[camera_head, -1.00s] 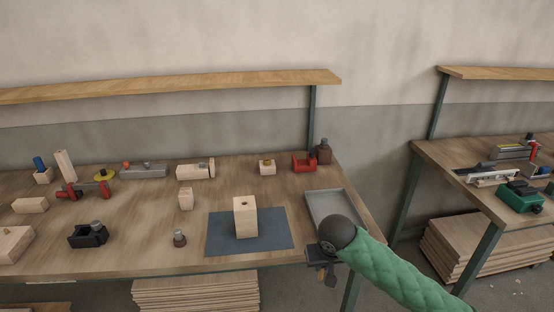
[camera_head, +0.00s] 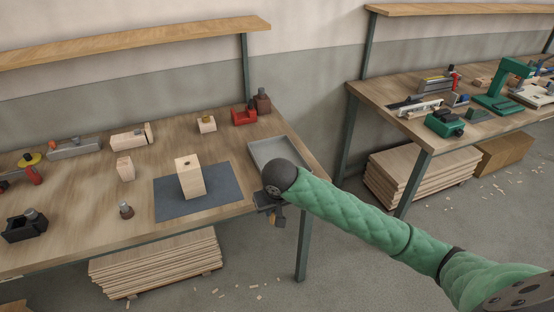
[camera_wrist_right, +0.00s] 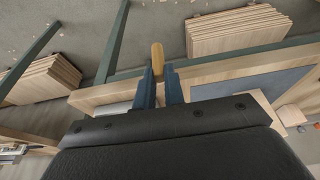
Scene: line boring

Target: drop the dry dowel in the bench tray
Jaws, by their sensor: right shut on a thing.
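The bench tray (camera_head: 262,157) is a shallow grey tray at the right end of the near bench, partly hidden by my right arm. My right gripper (camera_head: 276,212) is at the bench's front edge, just in front of the tray. In the right wrist view its two fingers (camera_wrist_right: 159,76) are shut on the dowel (camera_wrist_right: 157,56), a short light wooden peg with a rounded end. The dowel is clear of the tray, with the floor behind it in that view. In the head view the dowel is too small to make out well. My left gripper is not in view.
A wooden block (camera_head: 191,179) with a hole stands on a dark mat (camera_head: 225,187) left of the tray. A red tool (camera_head: 244,117) and a brown bottle (camera_head: 262,101) stand behind the tray. A gap separates this bench from a second bench (camera_head: 385,105) at right.

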